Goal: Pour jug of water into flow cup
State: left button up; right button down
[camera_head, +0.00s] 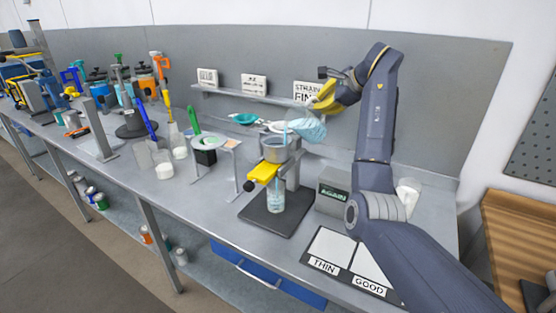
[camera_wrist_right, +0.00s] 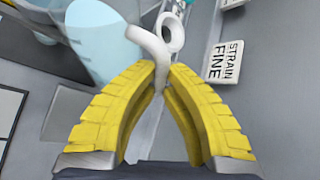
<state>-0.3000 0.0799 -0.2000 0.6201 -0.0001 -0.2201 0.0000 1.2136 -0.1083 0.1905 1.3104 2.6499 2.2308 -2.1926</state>
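My right gripper (camera_head: 326,98) is shut on the jug's handle, high above the bench. In the right wrist view its yellow fingers (camera_wrist_right: 161,78) close on the pale curved handle. The clear jug of water (camera_head: 309,128) is tilted, mouth to the left, with light-blue water inside; it also shows in the right wrist view (camera_wrist_right: 100,35). A thin pale-blue stream runs from its lip toward the grey flow cup (camera_head: 276,151), just below and left. The flow cup sits on a stand over a clear beaker (camera_head: 275,196). My left gripper is not in view.
The stand has a dark base (camera_head: 266,221) and a yellow block (camera_head: 262,172). A grey box marked AGAIN (camera_head: 333,192) and a THIN/GOOD mat (camera_head: 330,250) lie to the right. A shelf with signs (camera_head: 254,85) is behind. Tools and beakers crowd the left.

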jog(key=w+d+f+m+g+y+b, duration=0.2)
jog(key=w+d+f+m+y+b, duration=0.1)
jog(key=b, duration=0.4)
jog(key=d+f+m+y, duration=0.1)
jog(key=d+m+y, duration=0.1)
jog(key=shift+w+d+f+y, duration=0.15)
jog(key=shift+w+d+y, duration=0.1)
jog(key=shift+y, duration=0.05)
dwell(0.4)
jog(key=shift+d+f+b, duration=0.1)
jog(key=shift+f+b, duration=0.05)
jog(key=shift+b, duration=0.15)
